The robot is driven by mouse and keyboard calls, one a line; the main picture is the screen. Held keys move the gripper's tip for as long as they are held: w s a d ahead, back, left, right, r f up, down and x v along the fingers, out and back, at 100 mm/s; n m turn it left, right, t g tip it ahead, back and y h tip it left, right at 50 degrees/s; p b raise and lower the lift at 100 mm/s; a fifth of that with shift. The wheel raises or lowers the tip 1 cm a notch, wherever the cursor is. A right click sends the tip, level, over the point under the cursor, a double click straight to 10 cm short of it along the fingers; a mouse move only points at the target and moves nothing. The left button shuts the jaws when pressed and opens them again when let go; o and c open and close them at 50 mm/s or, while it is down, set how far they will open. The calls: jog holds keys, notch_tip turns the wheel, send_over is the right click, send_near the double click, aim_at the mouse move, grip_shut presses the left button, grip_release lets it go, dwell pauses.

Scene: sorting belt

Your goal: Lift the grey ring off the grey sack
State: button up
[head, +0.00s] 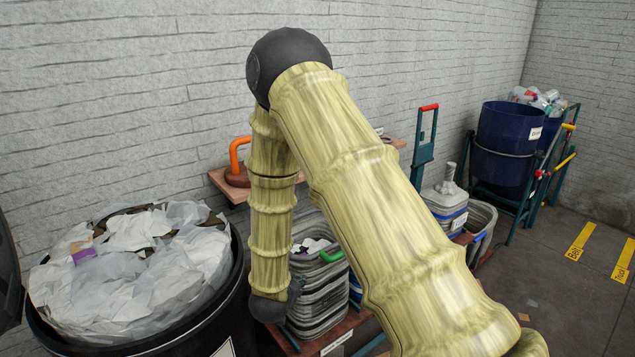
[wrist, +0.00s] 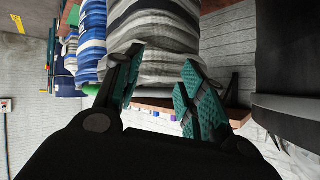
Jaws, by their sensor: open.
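The grey sack (head: 313,307), striped and folded, stands partly behind my arm in the head view, with pale scraps at its open top. In the wrist view the grey striped sack (wrist: 165,25) fills the upper middle, seen roughly upside down. I cannot pick out the grey ring with certainty from the grey folds and rim; my arm and fingers hide part of that area. My gripper (wrist: 161,62) is open, its two teal-padded fingers apart in front of the sack's top part. I cannot tell whether they touch it. In the head view its dark end shows beside the sack.
A black bin (head: 236,300) full of pale waste stands close on the left. A green handle (head: 332,257) and a blue-striped sack (wrist: 92,38) are beside the grey sack. A wall shelf (head: 218,182) holds an orange-handled object (head: 238,160). Open floor (head: 545,300) lies at right.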

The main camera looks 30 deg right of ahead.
jog(key=w+d+r+m+g+h+b, duration=0.1)
jog(key=w+d+r+m+h, duration=0.2)
jog(key=r, duration=0.6)
jog(key=w+d+r+m+g+h+b, duration=0.1)
jog(key=w+d+r+m, duration=0.1)
jog(key=r+m, duration=0.6)
jog(key=w+d+r+m+g+h+b, duration=0.1)
jog(key=w+d+r+m+h, duration=0.15)
jog(key=r, duration=0.85)
jog(key=p+x, duration=0.1)
jog(key=x, duration=0.9)
jog(key=shift+w+p, duration=0.35)
jog(key=shift+p, duration=0.05)
jog(key=shift+f+n, duration=0.1)
jog(key=shift+n, duration=0.15)
grip_shut()
jog(key=c, duration=0.9)
grip_release()
jog(key=o, duration=0.9)
